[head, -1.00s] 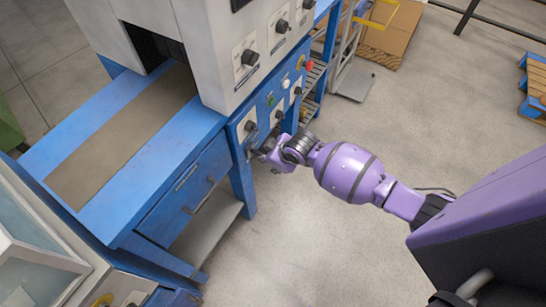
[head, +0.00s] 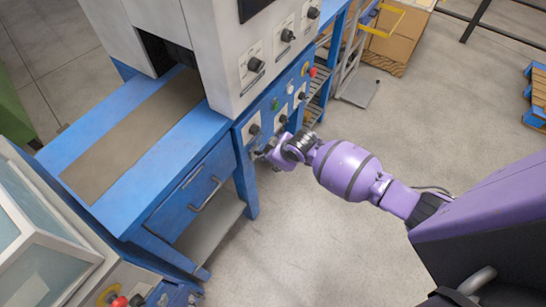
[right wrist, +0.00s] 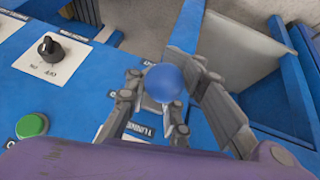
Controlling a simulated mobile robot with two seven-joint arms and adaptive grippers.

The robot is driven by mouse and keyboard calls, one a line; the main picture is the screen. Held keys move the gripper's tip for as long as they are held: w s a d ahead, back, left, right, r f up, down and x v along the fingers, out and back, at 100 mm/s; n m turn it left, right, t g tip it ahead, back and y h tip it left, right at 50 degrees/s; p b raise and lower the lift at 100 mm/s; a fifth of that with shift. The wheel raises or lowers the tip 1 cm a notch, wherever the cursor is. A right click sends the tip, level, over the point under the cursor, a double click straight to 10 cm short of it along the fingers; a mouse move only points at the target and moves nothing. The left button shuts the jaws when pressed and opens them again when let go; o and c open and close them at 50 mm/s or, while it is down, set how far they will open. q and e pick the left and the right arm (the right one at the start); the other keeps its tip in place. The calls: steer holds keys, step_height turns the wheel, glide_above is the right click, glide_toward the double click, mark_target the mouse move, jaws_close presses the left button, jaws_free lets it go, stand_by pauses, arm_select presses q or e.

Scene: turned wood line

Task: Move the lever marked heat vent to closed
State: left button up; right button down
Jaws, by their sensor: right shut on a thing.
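My right gripper (head: 264,154) is at the front of the blue machine's lower panel (head: 245,143), below a black knob. In the right wrist view its fingers (right wrist: 160,92) are shut around a blue ball knob (right wrist: 163,83), which appears to be the end of a lever. The lever's shaft is hidden behind the ball and fingers. A white label plate (right wrist: 138,130) lies under the fingers, partly covered. I cannot read whether it says heat vent, or which position the lever is in. My left gripper is not in view.
Near the lever are a green button (right wrist: 32,125) and a black rotary knob (right wrist: 48,47). More dials line the white upper housing (head: 235,80). A drawer handle (head: 207,193) sticks out below left. The floor (head: 330,240) to the right is clear.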

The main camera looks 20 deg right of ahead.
steer(key=shift+w+a+r, duration=0.25)
steer(key=shift+a+r, duration=0.1)
steer(key=shift+a, duration=0.1)
stand_by(0.3)
steer(key=c, duration=1.7)
jaws_free()
steer(key=shift+s, duration=0.1)
steer(key=shift+s+d, duration=0.1)
steer(key=shift+d, duration=0.15)
steer(key=v, duration=1.1)
steer(key=shift+s+r, duration=0.25)
steer(key=shift+s, duration=0.1)
